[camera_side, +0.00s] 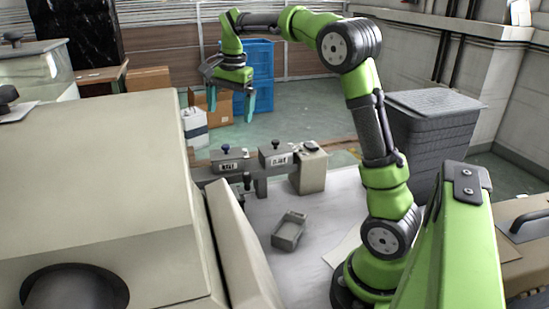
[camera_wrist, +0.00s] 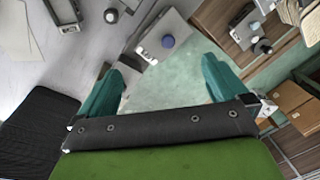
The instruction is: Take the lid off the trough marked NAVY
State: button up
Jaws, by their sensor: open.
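The label lettering is too small to read, so I cannot tell which trough is marked NAVY. Both lids appear to be on. My gripper (camera_side: 230,107) is open and empty, high above and behind the row. Its teal fingers (camera_wrist: 165,70) are spread apart in the wrist view.
A beige box (camera_side: 312,171) with a dark knob ends the row at the right. A small grey tray (camera_side: 289,231) lies on the pale bench. Large beige housings (camera_side: 95,190) fill the left foreground.

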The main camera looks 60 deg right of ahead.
jog(key=w+d+r+m+g, duration=0.2)
jog(key=w+r+m, duration=0.15)
jog(key=m, duration=0.75)
send_over(227, 145)
jog(key=f, duration=1.1)
jog(key=shift+d, duration=0.4)
jog(key=shift+a+f, duration=0.2)
jog(key=shift+f, duration=1.15)
jog(key=shift+a+f, duration=0.2)
jog(key=shift+f, duration=1.15)
jog(key=shift+c, duration=0.2)
jog(key=c, duration=1.1)
jog(key=shift+r, duration=0.1)
